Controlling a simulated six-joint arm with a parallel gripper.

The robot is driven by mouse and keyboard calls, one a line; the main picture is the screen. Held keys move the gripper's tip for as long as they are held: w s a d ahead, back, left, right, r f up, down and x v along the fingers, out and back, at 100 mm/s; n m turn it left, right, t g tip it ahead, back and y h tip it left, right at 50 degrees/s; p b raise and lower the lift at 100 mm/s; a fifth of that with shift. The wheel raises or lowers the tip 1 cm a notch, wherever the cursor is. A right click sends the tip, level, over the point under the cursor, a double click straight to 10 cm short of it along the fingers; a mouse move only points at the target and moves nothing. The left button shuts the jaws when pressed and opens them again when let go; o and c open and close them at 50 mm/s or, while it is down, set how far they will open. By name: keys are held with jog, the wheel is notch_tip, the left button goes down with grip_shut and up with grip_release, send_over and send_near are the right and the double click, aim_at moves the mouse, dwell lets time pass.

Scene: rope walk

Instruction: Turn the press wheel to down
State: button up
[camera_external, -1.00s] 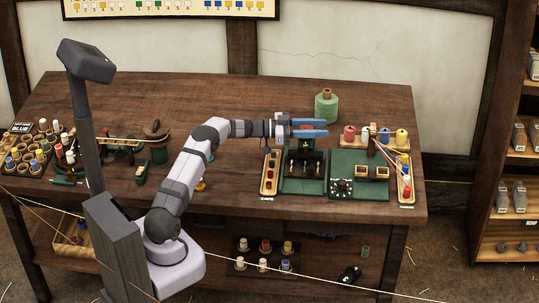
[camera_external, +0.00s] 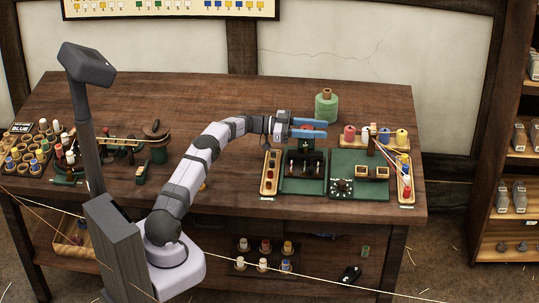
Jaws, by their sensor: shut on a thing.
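The press (camera_external: 303,167) stands on a green base at the right of the table, with dark upright parts. Its red wheel (camera_external: 306,127) is at the top and shows only in part between the blue fingers. My gripper (camera_external: 310,128) reaches in from the left, with one finger on the far side and one on the near side of the wheel, and is shut on it. The fingers hide much of the wheel, so its exact turn cannot be read.
A caps tray (camera_external: 269,173) lies left of the press. A green board (camera_external: 359,175) with a dial and wooden holders is on the right, with colored bobbins behind it. The table's middle is mostly clear.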

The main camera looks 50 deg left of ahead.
jog(key=o, duration=1.1)
jog(key=shift+c, duration=0.2)
jog(key=b+v, duration=0.1)
jog(key=v, duration=0.6)
jog(key=shift+s+r, duration=0.1)
